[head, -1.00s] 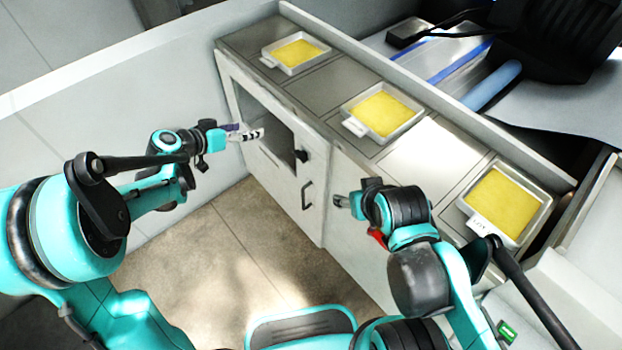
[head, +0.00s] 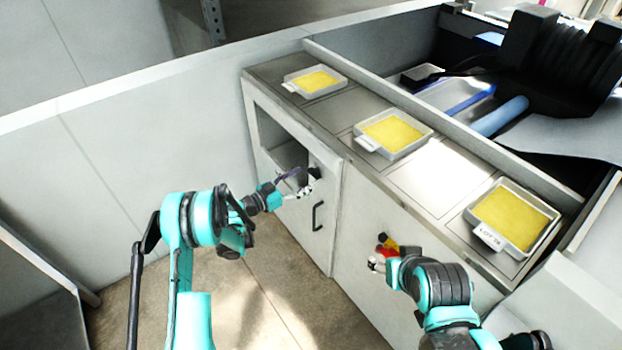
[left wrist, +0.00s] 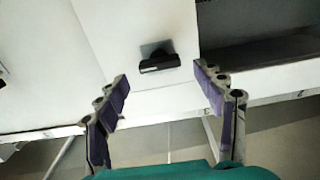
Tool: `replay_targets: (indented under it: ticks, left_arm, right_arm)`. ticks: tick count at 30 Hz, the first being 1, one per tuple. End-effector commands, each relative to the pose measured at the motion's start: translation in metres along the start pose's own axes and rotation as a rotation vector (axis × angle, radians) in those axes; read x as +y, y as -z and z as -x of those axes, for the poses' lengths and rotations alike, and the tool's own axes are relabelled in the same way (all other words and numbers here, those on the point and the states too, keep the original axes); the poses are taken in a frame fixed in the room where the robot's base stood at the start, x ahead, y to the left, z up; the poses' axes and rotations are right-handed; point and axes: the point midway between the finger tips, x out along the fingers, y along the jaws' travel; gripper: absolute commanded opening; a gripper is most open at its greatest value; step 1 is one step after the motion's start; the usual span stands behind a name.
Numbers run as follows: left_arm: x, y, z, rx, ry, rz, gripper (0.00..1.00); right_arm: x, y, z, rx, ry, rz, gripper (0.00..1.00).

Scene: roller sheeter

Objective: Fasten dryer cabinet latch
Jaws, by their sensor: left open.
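The pale dryer cabinet (head: 352,235) stands under the counter, with a dark opening (head: 285,150) at its left. A small black latch (head: 314,173) sits on the pale front beside that opening, above a black bar handle (head: 317,216). My left gripper (head: 299,184) is open just in front of the latch and partly overlaps it. In the left wrist view the black latch (left wrist: 158,62) shows beyond and between the spread purple-padded fingers (left wrist: 162,82), with no visible contact. My right gripper (head: 379,254) is near the cabinet front, farther right; its jaw state is unclear.
Several white trays with yellow contents, such as the middle one (head: 395,133), stand on the counter. A pale wall (head: 150,130) runs along the left. The tiled floor (head: 255,285) before the cabinet is clear.

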Motion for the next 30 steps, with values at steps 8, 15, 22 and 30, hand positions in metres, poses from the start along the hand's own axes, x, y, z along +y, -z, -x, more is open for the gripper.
replay_targets:
  ticks: [8, 15, 22, 30]
  left_arm:
    - [0.0, -0.001, -0.031, -0.001, -0.001, 0.001, 0.69]
    - [0.0, 0.001, -0.034, -0.001, 0.0, 0.001, 0.69]
    - [0.0, 0.001, -0.034, -0.001, 0.0, 0.001, 0.21]
    - [0.0, 0.001, -0.034, -0.001, 0.0, 0.011, 0.19]
  right_arm:
    - [0.0, -0.006, -0.009, 0.0, 0.0, 0.0, 0.6]
    - [0.0, -0.006, -0.008, 0.0, 0.0, 0.0, 0.6]
    - [0.0, -0.006, -0.008, 0.0, 0.0, 0.0, 0.6]
    - [0.0, -0.006, -0.008, 0.0, 0.0, 0.0, 0.6]
